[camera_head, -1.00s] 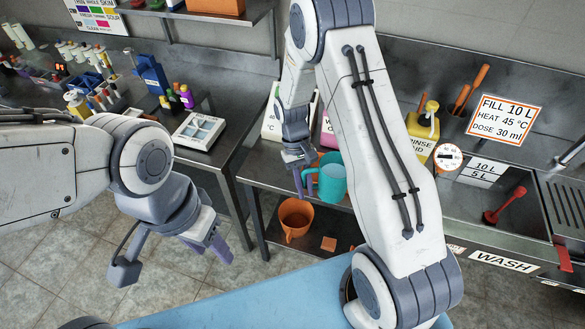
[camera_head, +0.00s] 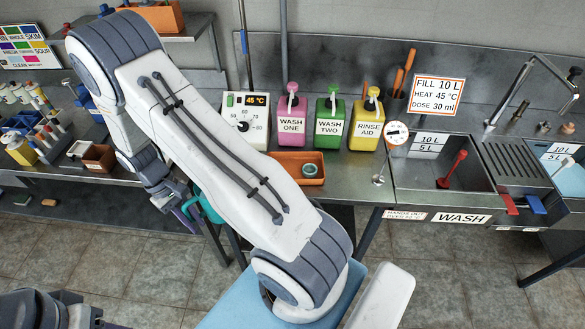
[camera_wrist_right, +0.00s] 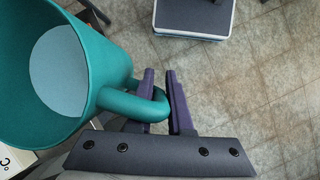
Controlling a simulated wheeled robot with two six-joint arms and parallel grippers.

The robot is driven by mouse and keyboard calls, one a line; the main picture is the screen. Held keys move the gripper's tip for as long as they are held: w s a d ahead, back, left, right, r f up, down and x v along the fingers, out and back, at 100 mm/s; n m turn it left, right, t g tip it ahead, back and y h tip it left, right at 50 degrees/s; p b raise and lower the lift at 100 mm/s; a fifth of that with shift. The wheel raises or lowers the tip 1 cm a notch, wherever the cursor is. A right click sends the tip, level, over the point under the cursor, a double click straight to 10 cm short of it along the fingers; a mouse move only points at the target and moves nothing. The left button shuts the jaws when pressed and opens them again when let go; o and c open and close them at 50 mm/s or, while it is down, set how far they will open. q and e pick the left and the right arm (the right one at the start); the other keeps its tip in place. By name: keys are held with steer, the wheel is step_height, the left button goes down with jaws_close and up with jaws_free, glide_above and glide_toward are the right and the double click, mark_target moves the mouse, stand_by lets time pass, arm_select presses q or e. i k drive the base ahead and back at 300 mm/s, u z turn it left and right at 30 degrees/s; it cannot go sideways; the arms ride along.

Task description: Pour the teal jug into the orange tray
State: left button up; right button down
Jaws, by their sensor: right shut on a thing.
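The teal jug (camera_wrist_right: 105,60) hangs from my right gripper (camera_wrist_right: 162,95), whose purple fingers are on its handle. In the wrist view its mouth is open toward the camera, with a pale blue disc inside; I cannot tell whether this is liquid or the bottom. In the head view my right arm hides most of the jug (camera_head: 211,211); my right gripper (camera_head: 190,214) is at its left, in front of the counter edge. The orange tray (camera_head: 312,182) sits on the counter right of my right arm, with a small green round thing in it. My left gripper is out of view.
Behind the tray stand the pink (camera_head: 291,121), green (camera_head: 330,121) and yellow (camera_head: 367,124) dispensers and a temperature box (camera_head: 246,118). The wash sink (camera_head: 420,172) is to the right, with a round gauge (camera_head: 396,134) at its left. Bottles and boxes stand at far left.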

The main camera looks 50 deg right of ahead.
mark_target(292, 162)
steer(key=k, duration=0.5)
steer(key=z, duration=0.8)
steer(key=i, duration=1)
steer(key=z, duration=0.05)
